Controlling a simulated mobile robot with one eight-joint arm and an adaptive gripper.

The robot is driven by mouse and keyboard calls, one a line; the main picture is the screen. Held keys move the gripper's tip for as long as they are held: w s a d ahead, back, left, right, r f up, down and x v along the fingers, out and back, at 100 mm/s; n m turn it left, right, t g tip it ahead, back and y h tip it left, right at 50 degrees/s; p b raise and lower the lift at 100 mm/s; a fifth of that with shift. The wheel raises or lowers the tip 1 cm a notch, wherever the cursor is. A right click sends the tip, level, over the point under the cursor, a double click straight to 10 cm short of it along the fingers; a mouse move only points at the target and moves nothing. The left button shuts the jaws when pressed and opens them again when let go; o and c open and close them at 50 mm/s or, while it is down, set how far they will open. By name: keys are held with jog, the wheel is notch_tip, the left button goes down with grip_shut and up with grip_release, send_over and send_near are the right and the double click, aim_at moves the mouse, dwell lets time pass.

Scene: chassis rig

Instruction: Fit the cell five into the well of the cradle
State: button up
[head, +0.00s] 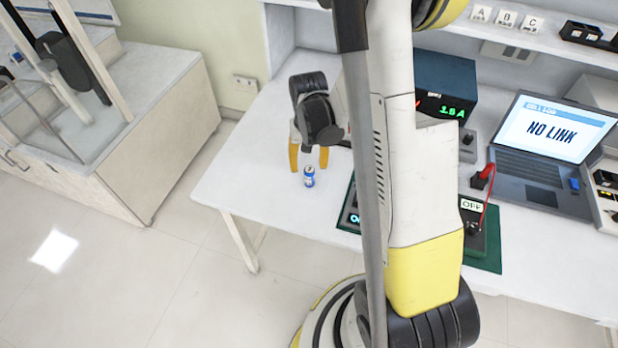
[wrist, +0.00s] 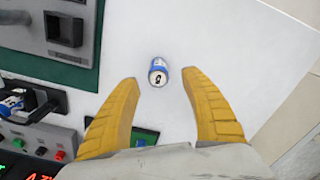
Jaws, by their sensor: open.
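A small blue and white cell (head: 309,177) stands on the white bench near its left front part. In the wrist view the cell (wrist: 158,72) shows its pale top with a dark mark, in line with the gap between the fingers. I cannot read a number on it. My gripper (head: 308,166) has yellow fingers, is open and empty, and points down close to the cell. In the wrist view the fingertips (wrist: 158,80) are apart on either side, not touching the cell. I cannot tell for sure which device is the cradle; my arm hides part of the bench.
In the wrist view, a grey device (wrist: 65,28) with a dark recess sits on a green mat. A second blue and white item (wrist: 14,103) sits in a dark holder at left. A laptop (head: 545,150) reads "NO LINK". The bench around the cell is clear.

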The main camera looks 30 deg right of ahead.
aim_at(309, 169)
notch_tip(309, 169, down, 4)
jog(key=shift+d+f+b, duration=0.1)
jog(key=shift+f+b, duration=0.15)
jog(key=shift+b, duration=0.7)
jog(key=shift+r, duration=0.1)
jog(key=shift+c, duration=0.6)
grip_shut()
